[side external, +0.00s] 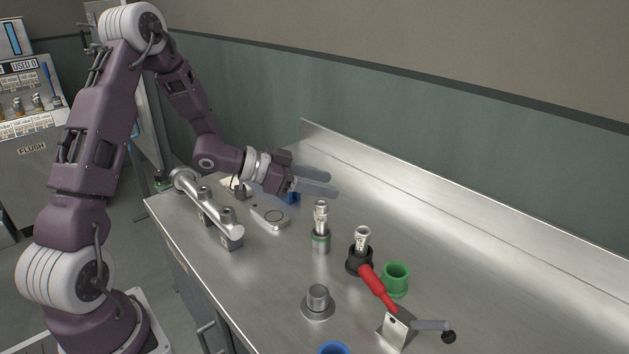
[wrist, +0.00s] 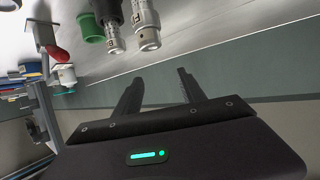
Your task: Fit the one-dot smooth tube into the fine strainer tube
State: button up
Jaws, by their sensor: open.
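Two upright silver tubes stand on the steel bench. One tube (side external: 321,215) rises from a metal body (side external: 321,242) with a green band. It also shows in the wrist view (wrist: 147,30), with a dark letter that looks like F. The other tube (side external: 362,237) sits in a black holder (side external: 359,261), and it also shows in the wrist view (wrist: 115,40). I cannot tell dots or which one is the smooth tube. My gripper (side external: 332,183) is open and empty, above and behind the green-banded tube. Its fingers (wrist: 157,82) show apart in the wrist view.
A green cup (side external: 396,280) and a red handle (side external: 378,287) are beside the black holder. A steel bracket (side external: 396,329), a round steel stub (side external: 318,301) and a blue ring (side external: 333,348) are nearer the front. A pipe manifold (side external: 209,209) lies left. The bench's right side is clear.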

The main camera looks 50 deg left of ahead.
jog(key=r+v, duration=0.1)
jog(key=v, duration=1.1)
notch_tip(320, 180, up, 7)
jog(key=w+a+n+y, duration=0.1)
jog(key=w+n+y, duration=0.1)
jog(key=y, duration=0.6)
jog(key=s+r+n+y, duration=0.2)
jog(key=s+n+y, duration=0.1)
jog(key=s, duration=0.1)
jog(key=s+d+f+g+h, duration=0.1)
jog(key=s+d+g+h, duration=0.1)
jog(key=s+d, duration=0.5)
jog(key=s+d+f+n+g+h, duration=0.1)
jog(key=s+d+f+g+h, duration=0.1)
jog(key=s+d+g, duration=0.2)
jog(key=s+d, duration=0.3)
jog(key=s, duration=0.5)
jog(key=shift+s+d+f, duration=0.2)
jog(key=shift+s+f, duration=0.15)
